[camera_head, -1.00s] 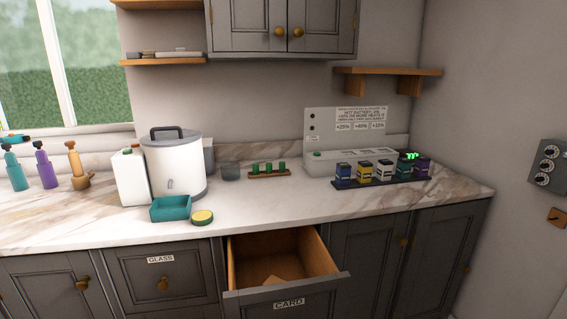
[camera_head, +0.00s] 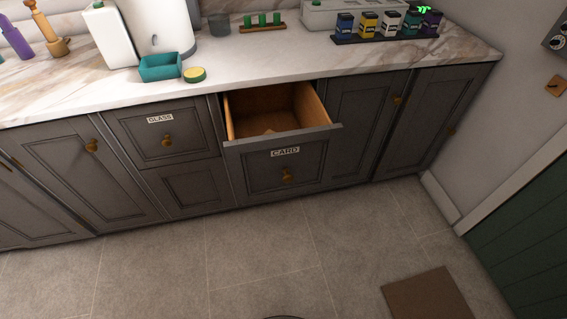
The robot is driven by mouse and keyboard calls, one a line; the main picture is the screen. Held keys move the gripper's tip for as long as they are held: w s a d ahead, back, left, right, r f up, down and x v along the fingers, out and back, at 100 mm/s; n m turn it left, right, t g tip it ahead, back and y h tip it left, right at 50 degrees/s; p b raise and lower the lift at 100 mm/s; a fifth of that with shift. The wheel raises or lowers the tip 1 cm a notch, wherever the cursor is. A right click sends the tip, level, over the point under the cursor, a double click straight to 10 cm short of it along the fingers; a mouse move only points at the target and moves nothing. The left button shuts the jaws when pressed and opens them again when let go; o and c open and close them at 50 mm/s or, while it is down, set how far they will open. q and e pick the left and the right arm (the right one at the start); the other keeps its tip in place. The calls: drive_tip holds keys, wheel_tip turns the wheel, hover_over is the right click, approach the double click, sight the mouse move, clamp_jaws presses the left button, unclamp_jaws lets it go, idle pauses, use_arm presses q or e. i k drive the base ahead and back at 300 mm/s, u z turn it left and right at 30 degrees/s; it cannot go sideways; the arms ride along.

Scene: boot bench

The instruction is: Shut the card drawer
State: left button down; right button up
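The card drawer (camera_head: 283,165) stands pulled out from the grey cabinet below the counter. Its front bears a CARD label and a round brass knob (camera_head: 287,177). The inside of the drawer is bare wood, with a light brown piece (camera_head: 270,132) lying on its floor, partly hidden by the front panel. Neither of my grippers shows in the head view.
A closed GLASS drawer (camera_head: 165,132) is to the left and closed cupboard doors (camera_head: 365,105) are to the right. The marble counter (camera_head: 270,65) holds a teal tray (camera_head: 166,68) and several jars. The tiled floor (camera_head: 250,250) is clear except for a brown mat (camera_head: 432,300).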

sight(301, 157)
drive_tip(key=u, duration=1.7)
drive_tip(key=k, duration=0.85)
drive_tip(key=z, duration=0.85)
drive_tip(key=i, duration=0.5)
drive_tip(key=u, duration=0.05)
